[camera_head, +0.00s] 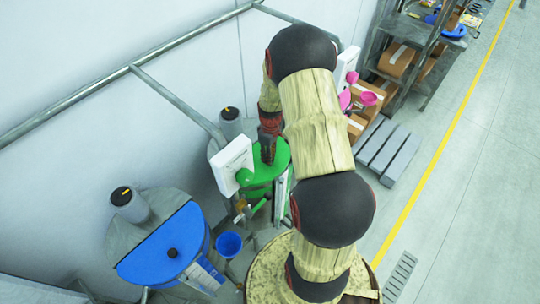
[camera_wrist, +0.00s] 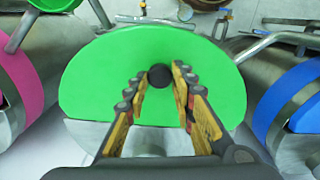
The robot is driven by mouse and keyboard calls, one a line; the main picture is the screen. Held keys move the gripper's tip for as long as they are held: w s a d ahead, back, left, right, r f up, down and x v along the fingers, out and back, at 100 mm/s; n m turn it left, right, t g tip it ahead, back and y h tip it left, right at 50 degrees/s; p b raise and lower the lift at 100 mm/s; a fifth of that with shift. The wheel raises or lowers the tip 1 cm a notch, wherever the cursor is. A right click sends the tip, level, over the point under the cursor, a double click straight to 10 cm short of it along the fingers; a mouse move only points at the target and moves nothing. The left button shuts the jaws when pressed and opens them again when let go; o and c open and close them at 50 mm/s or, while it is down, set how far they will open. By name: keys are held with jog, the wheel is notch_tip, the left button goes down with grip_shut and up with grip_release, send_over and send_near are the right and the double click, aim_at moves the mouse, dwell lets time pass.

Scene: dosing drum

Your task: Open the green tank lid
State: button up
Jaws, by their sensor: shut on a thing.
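The green lid (camera_wrist: 95,80) is a wide rounded plate with a straight edge, on the steel top of the green tank. It also shows in the head view (camera_head: 280,158), partly hidden behind my arm. A dark round knob (camera_wrist: 160,76) stands near the middle of the lid. My gripper (camera_wrist: 161,80) reaches over the lid with its yellow and black fingers on both sides of the knob, shut on it. In the head view my gripper (camera_head: 267,150) is small and dark above the lid. I cannot tell whether the lid is raised at all.
A tank with a blue lid (camera_head: 165,250) stands at the left, with a blue bucket (camera_head: 229,243) beside it. A white box (camera_head: 233,165) is close by the green tank. Pink parts (camera_head: 368,98), a pallet (camera_head: 388,150) and shelving lie behind.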

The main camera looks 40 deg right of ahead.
grip_shut()
